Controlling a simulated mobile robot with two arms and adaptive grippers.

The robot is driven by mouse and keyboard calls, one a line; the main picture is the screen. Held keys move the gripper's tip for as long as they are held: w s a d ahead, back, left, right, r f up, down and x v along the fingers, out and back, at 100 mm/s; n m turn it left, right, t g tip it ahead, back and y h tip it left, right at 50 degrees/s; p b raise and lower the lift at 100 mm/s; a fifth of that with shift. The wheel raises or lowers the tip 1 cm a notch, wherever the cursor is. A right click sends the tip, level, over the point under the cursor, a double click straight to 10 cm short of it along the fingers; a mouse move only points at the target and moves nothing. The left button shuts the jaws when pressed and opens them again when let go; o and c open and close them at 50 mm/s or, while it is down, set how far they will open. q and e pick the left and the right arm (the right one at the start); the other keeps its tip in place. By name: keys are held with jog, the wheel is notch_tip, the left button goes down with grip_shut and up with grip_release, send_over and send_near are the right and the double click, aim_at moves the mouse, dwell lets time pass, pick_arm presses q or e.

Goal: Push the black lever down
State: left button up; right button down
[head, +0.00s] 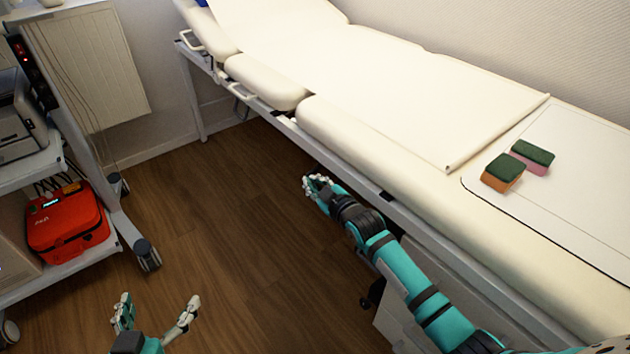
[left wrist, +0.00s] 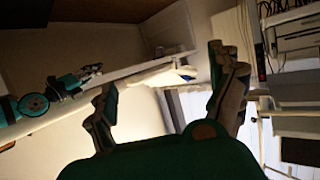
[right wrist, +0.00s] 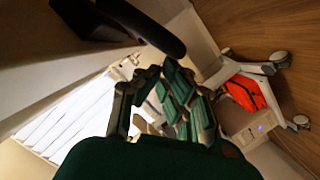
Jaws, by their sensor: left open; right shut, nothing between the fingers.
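A dark rounded bar (right wrist: 143,27) crosses the top of the right wrist view, beyond my right gripper; it looks like the black lever, but I cannot be sure. In the head view I cannot make out the lever clearly. My right gripper (head: 318,184) is shut and empty beside the long edge of the padded couch (head: 385,155). Its fingers also show in the right wrist view (right wrist: 158,88), apart from the dark bar. My left gripper (head: 157,308) is open and empty over the floor at the lower left. It also shows open in the left wrist view (left wrist: 161,72).
Two sponges, one orange and green (head: 503,172), one pink and green (head: 533,155), lie on the couch. A wheeled cart (head: 85,258) with a red case (head: 66,220) stands at the left. The wooden floor (head: 220,215) between cart and couch is clear.

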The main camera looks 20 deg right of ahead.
pick_arm(q)
notch_tip(320, 180, up, 18)
jog(key=s+d+t+h+b, duration=0.2)
jog(key=s+t+h+b, duration=0.1)
jog(key=t, duration=0.9)
jog(key=shift+f+h+b, duration=0.2)
jog(key=shift+h+b, duration=0.2)
jog(key=shift+b, duration=0.4)
pick_arm(e)
notch_tip(320, 180, down, 6)
jog(key=d+n+t+h, duration=0.1)
jog(key=n+t, duration=0.1)
jog(key=n, duration=0.6)
jog(key=shift+w+d, duration=0.2)
jog(key=shift+w, duration=0.05)
pick_arm(q)
jog(key=shift+w+h, duration=0.1)
jog(key=shift+h, duration=0.2)
